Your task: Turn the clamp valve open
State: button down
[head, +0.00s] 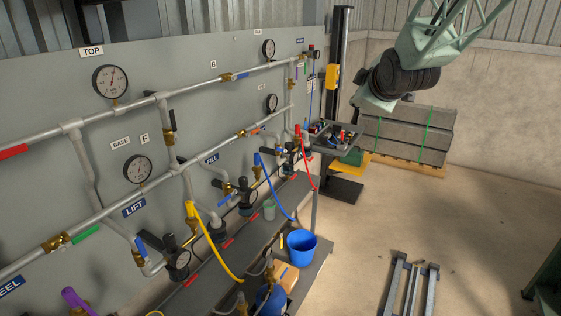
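Several brass valves with coloured handles sit on grey pipes across the grey panel (190,50). I cannot tell which one is the clamp valve, as no readable label says clamp. Another brass valve (169,135) is on a vertical branch. A third brass valve (57,242) with a green handle (86,234) is on the lower left pipe. Small signs farther along the panel are too small to read. My gripper is not seen in this view.
Round gauges, one a large gauge (110,81), stand on the pipes. A yellow hose (215,257) and a blue hose (273,190) hang before the panel. A blue bucket (301,247) stands on the low shelf. Floor (370,235) between shelf and metal frame (412,285) is clear.

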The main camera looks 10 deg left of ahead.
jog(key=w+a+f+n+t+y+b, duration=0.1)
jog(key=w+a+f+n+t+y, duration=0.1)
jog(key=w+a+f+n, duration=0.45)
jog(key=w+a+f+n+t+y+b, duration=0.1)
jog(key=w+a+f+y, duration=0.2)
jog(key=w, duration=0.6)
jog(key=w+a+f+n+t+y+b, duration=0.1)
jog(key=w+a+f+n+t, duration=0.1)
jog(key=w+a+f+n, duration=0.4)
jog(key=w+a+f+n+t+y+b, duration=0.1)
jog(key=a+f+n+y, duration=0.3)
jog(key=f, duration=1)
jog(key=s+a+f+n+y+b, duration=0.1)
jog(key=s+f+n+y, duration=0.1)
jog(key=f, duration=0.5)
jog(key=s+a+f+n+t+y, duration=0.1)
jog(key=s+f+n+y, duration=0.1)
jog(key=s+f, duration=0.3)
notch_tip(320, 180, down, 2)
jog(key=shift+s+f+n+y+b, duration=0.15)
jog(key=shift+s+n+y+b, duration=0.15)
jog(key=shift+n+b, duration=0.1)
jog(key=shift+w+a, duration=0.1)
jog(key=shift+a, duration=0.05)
jog(key=b, duration=0.3)
send_near(282, 150)
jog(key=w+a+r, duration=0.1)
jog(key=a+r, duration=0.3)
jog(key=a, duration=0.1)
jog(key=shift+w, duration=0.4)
